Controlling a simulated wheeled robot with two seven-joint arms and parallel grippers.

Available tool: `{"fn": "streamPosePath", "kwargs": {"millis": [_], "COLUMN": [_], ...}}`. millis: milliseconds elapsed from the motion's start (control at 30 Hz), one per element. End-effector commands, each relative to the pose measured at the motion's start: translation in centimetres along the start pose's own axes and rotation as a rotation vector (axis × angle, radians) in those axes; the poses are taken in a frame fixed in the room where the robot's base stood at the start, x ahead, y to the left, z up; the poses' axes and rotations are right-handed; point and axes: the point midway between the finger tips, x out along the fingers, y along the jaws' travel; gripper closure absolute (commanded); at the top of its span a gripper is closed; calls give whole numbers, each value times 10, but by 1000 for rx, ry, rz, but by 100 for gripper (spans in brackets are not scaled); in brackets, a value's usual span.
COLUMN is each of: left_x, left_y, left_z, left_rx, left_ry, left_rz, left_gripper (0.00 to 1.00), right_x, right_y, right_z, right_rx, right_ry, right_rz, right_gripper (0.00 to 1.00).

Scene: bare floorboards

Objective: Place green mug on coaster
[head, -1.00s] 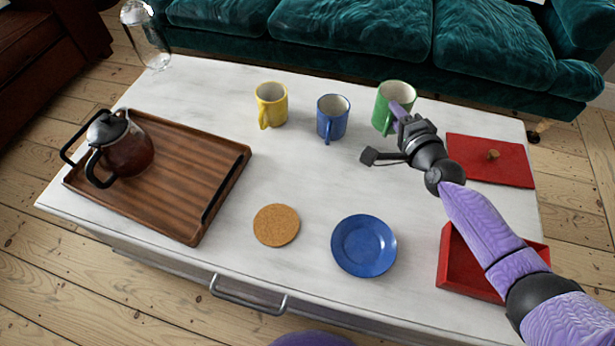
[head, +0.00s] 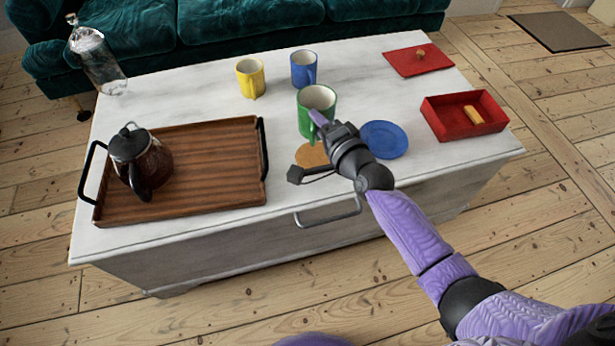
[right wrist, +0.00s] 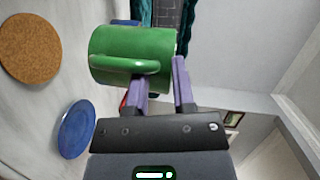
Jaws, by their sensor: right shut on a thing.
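The green mug (head: 317,104) is upright in the head view, with its near side behind my right gripper (head: 318,122). My right gripper is shut on the green mug, and the mug also shows in the right wrist view (right wrist: 115,52) between the purple fingers. The round cork coaster (head: 308,156) lies on the table just below the mug in the head view, partly hidden by my gripper. In the right wrist view the coaster (right wrist: 30,48) is apart from the mug, off to the left. My left gripper is not in view.
A blue plate (head: 384,140) lies right of the coaster. A wooden tray (head: 215,165) with a coffee pot (head: 140,160) is on the left. Yellow (head: 250,78) and blue (head: 304,68) mugs stand behind. A red box (head: 463,115) and red lid (head: 417,60) are at the right.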

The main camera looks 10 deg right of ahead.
Motion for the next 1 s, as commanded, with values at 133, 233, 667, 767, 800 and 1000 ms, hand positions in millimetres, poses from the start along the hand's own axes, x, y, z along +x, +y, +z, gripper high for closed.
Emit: {"fn": "streamPosePath", "kwargs": {"millis": [133, 233, 667, 767, 800, 1000], "left_x": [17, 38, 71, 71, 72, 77], "left_y": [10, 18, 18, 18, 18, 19], "left_z": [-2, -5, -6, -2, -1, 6], "left_rx": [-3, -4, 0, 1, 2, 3], "left_ry": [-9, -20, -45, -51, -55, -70], "left_rz": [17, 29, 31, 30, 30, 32], "left_gripper": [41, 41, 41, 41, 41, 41], "right_x": [3, 7, 13, 13, 13, 14], "right_y": [23, 54, 97, 97, 99, 106], "right_z": [5, 10, 17, 17, 17, 18], "right_rx": [-1, -1, -1, -1, -1, -1], "right_ry": [-2, -2, 0, 0, 0, 0], "right_rz": [3, 7, -3, -3, -2, -2], "right_gripper": [100, 100, 100, 100, 100, 100]}}
